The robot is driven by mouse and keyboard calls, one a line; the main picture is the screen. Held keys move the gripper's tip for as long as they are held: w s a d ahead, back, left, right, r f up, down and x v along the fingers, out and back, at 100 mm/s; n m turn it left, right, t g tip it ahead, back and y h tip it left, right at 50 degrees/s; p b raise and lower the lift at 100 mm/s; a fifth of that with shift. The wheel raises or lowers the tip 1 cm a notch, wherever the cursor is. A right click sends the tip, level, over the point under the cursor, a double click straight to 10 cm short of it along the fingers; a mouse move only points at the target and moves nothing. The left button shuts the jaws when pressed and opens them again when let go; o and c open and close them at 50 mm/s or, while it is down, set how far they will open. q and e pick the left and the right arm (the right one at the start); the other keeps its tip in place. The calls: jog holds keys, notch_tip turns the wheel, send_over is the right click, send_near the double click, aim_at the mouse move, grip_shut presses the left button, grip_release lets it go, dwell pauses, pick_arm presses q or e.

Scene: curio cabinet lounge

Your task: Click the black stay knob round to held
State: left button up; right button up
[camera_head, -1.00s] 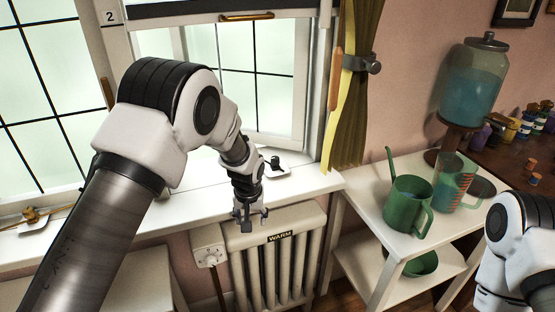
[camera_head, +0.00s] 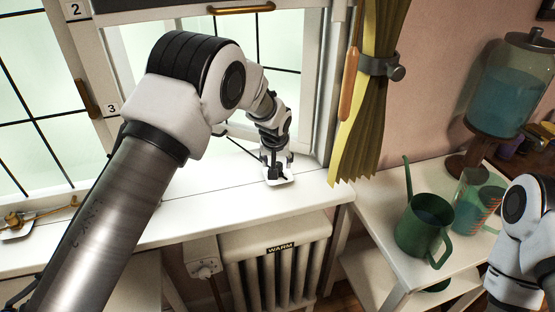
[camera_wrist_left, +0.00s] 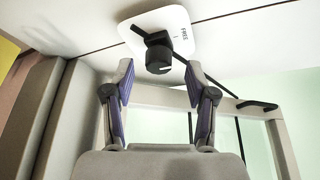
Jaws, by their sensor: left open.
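The black stay knob (camera_wrist_left: 159,58) shows in the left wrist view on a white plate (camera_wrist_left: 178,24) that carries the printed word "FREE". A thin dark stay rod (camera_wrist_left: 210,81) runs from the knob towards the window frame. My left gripper (camera_wrist_left: 158,78) is open, with its two fingers on either side of the knob's near end; I cannot tell whether they touch it. In the head view the left gripper (camera_head: 276,164) is over the sill at the plate (camera_head: 281,178), and it mostly hides the knob. Of my right arm only a part shows at the right edge; its gripper is out of view.
A white sill (camera_head: 200,201) runs under the window, above a radiator (camera_head: 275,262) marked WARM. A brass stay (camera_head: 35,214) lies at the sill's left. A curtain (camera_head: 364,120) hangs to the right. A green jug (camera_head: 424,228) stands on a white shelf (camera_head: 380,205).

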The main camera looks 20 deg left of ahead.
pick_arm(q)
jog(key=shift+w+f, duration=0.8)
jog(key=shift+f, duration=0.15)
jog(key=shift+s+r, duration=0.25)
jog(key=shift+s, duration=0.05)
jog(key=shift+s+r, duration=0.1)
jog(key=c, duration=0.5)
grip_shut()
pick_arm(e)
jog(key=shift+w, duration=0.2)
jog(key=shift+r, duration=0.2)
